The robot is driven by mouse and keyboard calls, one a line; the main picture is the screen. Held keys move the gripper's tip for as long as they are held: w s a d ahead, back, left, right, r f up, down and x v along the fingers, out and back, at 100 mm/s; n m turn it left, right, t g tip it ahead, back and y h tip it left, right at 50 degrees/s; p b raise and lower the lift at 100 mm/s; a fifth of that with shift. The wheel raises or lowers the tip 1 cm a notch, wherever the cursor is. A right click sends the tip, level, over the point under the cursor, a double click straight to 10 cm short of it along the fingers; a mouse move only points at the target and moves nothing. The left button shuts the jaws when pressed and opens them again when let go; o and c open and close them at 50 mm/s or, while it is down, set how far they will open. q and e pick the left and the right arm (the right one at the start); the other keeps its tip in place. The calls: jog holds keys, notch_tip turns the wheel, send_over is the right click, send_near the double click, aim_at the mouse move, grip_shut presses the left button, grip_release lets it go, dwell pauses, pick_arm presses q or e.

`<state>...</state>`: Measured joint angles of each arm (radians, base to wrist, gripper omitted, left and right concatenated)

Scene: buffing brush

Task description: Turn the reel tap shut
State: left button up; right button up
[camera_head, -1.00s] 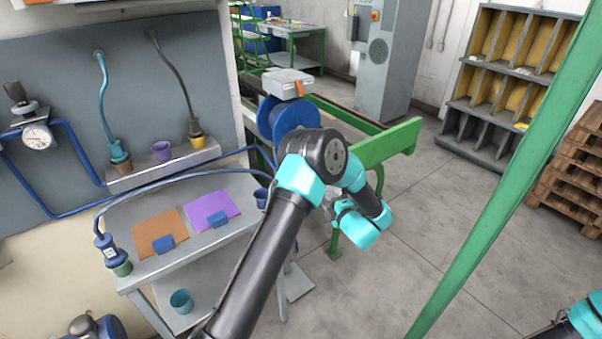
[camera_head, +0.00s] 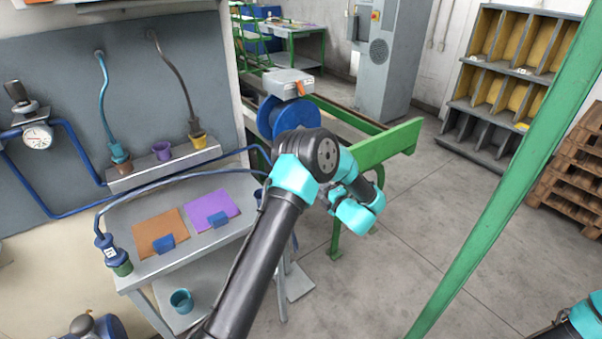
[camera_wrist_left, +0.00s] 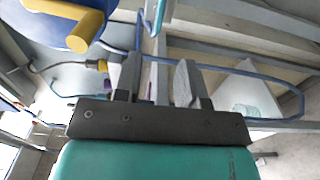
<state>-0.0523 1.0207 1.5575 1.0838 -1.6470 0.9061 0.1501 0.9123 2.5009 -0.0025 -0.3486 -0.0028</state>
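The blue hose reel (camera_head: 270,120) stands at the end of the wall bench, partly behind my left arm. I cannot make out its tap for certain. In the left wrist view a yellow peg-like handle (camera_wrist_left: 85,30) sticks out from the blue reel side (camera_wrist_left: 40,12) at the upper left, clear of the fingers. My left gripper (camera_wrist_left: 157,85) is open, with nothing between its two grey fingers. In the head view my left forearm and wrist hide its fingertips. Only a teal part of my right arm shows at the lower right; its gripper is out of frame.
A grey box (camera_head: 285,83) with an orange part (camera_head: 301,88) sits above the reel. A green frame (camera_head: 385,150) stands right of my wrist. A blue hose (camera_head: 180,175) runs along the bench (camera_head: 150,268). A green post (camera_head: 490,200) crosses the right side.

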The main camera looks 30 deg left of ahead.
pick_arm(q)
jog(key=x, duration=1.2)
jog(key=shift+a, duration=0.3)
jog(key=shift+c, duration=0.3)
grip_shut()
